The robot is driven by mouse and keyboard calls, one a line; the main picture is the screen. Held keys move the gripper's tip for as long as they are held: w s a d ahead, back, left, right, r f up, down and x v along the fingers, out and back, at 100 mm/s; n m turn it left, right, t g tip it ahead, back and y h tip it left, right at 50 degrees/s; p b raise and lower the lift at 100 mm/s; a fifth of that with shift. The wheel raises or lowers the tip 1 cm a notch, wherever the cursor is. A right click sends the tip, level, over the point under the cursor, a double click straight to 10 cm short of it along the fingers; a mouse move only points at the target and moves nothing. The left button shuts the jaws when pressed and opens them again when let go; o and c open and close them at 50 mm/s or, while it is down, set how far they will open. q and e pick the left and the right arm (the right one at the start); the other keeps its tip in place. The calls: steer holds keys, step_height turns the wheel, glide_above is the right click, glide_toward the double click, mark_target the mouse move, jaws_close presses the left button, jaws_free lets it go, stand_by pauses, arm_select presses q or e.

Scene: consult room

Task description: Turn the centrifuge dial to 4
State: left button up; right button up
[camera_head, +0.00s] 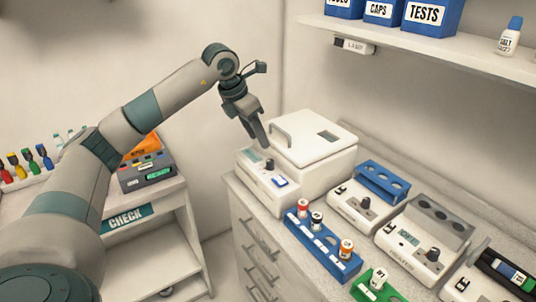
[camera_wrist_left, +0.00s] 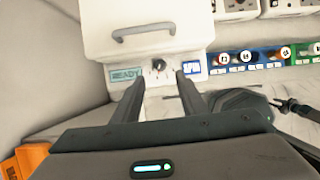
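The centrifuge (camera_head: 318,150) is a white box with a handle on its lid and a sloped front panel, standing at the left end of the drawer cabinet. Its small dark dial (camera_head: 269,164) is partly hidden by a finger in the head view. In the left wrist view the dial (camera_wrist_left: 159,66) sits between a READY display (camera_wrist_left: 126,75) and a blue RPM label (camera_wrist_left: 194,66). My left gripper (camera_head: 264,142) points down at the panel. In the wrist view its fingers (camera_wrist_left: 160,80) are open, with the dial framed between and just beyond the tips. The dial's setting is too small to read.
A blue rack (camera_head: 321,243) with capped tubes and a green rack (camera_head: 376,291) lie in front. A shelf (camera_head: 430,48) with blue bins hangs above. A CHECK cart (camera_head: 150,208) stands at left.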

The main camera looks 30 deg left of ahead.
mark_target(270, 160)
arm_select(q)
steer(key=p+x, duration=0.2)
steer(key=x, duration=0.6)
steer(key=shift+f+p, duration=0.2)
steer(key=shift+p, duration=0.15)
steer(key=shift+w+d+f, duration=0.1)
steer(key=shift+w+f, duration=0.15)
steer(key=shift+f, duration=0.4)
steer(key=shift+w+f, duration=0.1)
steer(key=shift+f, duration=0.1)
jaws_close()
